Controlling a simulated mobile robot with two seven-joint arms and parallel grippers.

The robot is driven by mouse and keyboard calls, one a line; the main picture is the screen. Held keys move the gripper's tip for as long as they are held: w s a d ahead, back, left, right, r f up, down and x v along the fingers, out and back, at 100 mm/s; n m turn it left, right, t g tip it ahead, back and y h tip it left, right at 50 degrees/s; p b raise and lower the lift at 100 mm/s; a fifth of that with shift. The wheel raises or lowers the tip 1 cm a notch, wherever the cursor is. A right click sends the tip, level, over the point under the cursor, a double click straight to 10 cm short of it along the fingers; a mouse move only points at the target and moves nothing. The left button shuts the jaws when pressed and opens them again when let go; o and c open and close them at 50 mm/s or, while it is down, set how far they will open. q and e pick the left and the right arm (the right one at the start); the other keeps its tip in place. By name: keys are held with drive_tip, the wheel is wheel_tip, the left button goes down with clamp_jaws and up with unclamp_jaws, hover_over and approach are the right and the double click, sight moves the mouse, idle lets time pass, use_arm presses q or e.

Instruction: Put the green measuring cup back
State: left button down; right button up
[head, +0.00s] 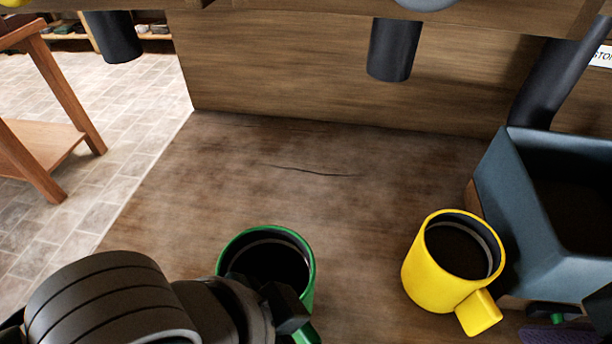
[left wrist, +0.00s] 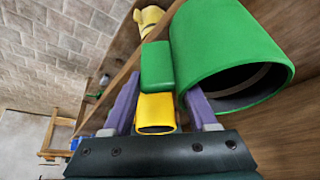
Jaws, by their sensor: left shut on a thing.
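The green measuring cup (head: 309,280) is at the bottom centre of the head view, its dark opening facing up. In the left wrist view the cup (left wrist: 220,45) fills the upper right, with its green handle (left wrist: 157,66) between the purple fingers. My left gripper (left wrist: 163,85) is shut on that handle. In the head view my left wrist hides the cup's lower left side. I cannot tell whether the cup touches the bench. A purple and dark part (head: 555,336) at the bottom right edge may be my right gripper, mostly cut off.
A yellow measuring cup (head: 425,282) stands on the wooden bench (head: 290,190) to the right. A blue-grey bin (head: 513,205) is beyond it. Dark cylinders (head: 393,52) (head: 114,40) hang along the top. The middle of the bench is clear; its left edge drops to the tiled floor.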

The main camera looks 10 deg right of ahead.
use_arm(q)
drive_tip(key=w+b, duration=0.1)
drive_tip(key=w+a+b, duration=0.1)
drive_tip(key=w, duration=0.1)
drive_tip(key=w+a+f+b, duration=0.1)
drive_tip(key=shift+w+a, duration=0.2)
drive_tip(key=shift+w, duration=0.15)
drive_tip(key=shift+f+b, duration=0.5)
drive_tip(key=shift+f, duration=0.1)
drive_tip(key=shift+c, duration=0.6)
unclamp_jaws()
drive_tip(key=shift+s, duration=0.1)
